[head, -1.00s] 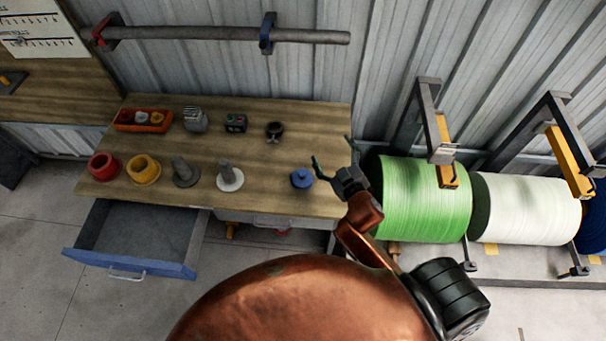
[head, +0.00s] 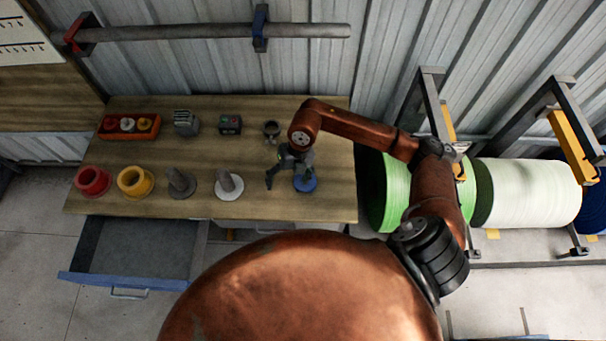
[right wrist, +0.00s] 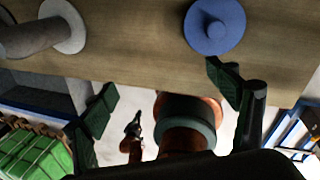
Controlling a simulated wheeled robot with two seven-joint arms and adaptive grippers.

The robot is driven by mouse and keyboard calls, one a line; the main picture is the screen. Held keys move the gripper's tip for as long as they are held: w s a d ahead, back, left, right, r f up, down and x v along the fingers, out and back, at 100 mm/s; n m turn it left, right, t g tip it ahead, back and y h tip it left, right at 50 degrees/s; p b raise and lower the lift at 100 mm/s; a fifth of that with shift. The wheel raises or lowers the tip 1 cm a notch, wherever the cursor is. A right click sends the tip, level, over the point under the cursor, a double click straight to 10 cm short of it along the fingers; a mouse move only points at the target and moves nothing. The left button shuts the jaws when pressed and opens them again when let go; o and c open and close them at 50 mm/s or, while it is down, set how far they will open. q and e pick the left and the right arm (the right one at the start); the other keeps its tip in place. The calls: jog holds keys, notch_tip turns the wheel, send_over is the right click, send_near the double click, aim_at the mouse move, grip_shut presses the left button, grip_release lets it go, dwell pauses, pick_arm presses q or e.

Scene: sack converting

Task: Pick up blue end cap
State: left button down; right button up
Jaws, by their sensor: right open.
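The blue end cap (head: 305,183) is a round disc with a small knob, lying on the wooden table near its front right. My right gripper (head: 287,177) is over the table at the cap, partly covering it in the head view. In the right wrist view the whole blue cap (right wrist: 214,26) shows beyond the right-hand finger, apart from the gap between the fingers. The right gripper (right wrist: 165,98) is open with nothing between its fingers.
A grey post on a white base (head: 229,187) stands left of the cap. A black ring-shaped part (head: 271,129) lies behind. Red (head: 92,181) and yellow (head: 135,181) flanged pieces stand further left. A drawer (head: 135,250) hangs open below the table's left front.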

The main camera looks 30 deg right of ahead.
jog(key=d, duration=0.2)
jog(key=w+d+h, duration=0.1)
jog(key=d, duration=0.1)
jog(key=d+h, duration=0.1)
jog(key=d, duration=0.1)
jog(key=shift+w+m, duration=0.3)
jog(key=shift+m, duration=0.1)
jog(key=shift+d+f+h, duration=0.3)
jog(key=shift+d+f, duration=0.15)
jog(key=shift+f, duration=0.35)
notch_tip(320, 180, down, 2)
jog(key=shift+s+d, duration=0.15)
notch_tip(320, 180, down, 4)
jog(key=shift+d+f, duration=0.1)
jog(key=shift+c, duration=0.7)
jog(key=c, duration=1)
